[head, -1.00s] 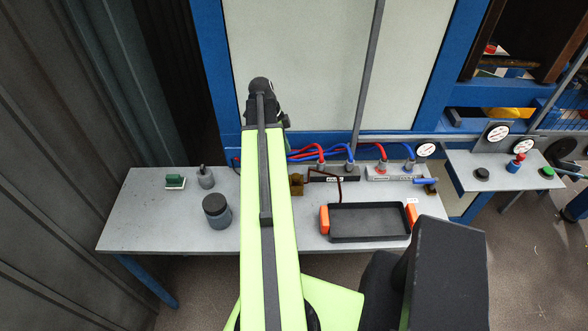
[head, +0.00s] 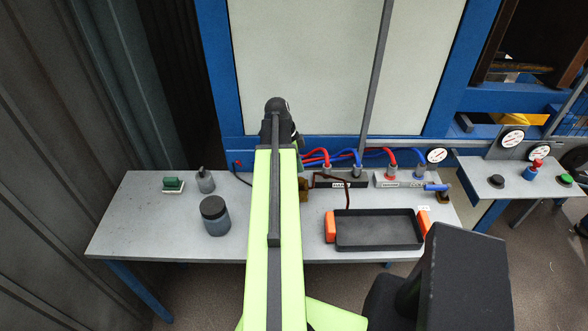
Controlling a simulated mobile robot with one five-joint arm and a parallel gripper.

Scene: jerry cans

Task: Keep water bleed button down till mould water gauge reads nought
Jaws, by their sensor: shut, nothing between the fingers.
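No label for the water bleed button or mould water gauge is legible. On the small grey shelf at the right stand a black button (head: 496,181), a red-topped blue button (head: 536,166) and a green button (head: 566,180). White-faced round gauges show behind them: a left gauge (head: 437,155), a middle gauge (head: 512,138) and a right gauge (head: 538,152). Their readings are too small to tell. My lime arm reaches forward over the bench, left of all these. My gripper is hidden behind the arm's dark end and touches none of the visible buttons.
The grey bench (head: 130,230) holds a black tray (head: 375,244) with orange ends, a dark jar (head: 215,217), a green block (head: 173,184) and hose manifolds (head: 401,178). Red and blue hoses run behind. A grey post (head: 376,90) rises at the back. A corrugated wall closes the left.

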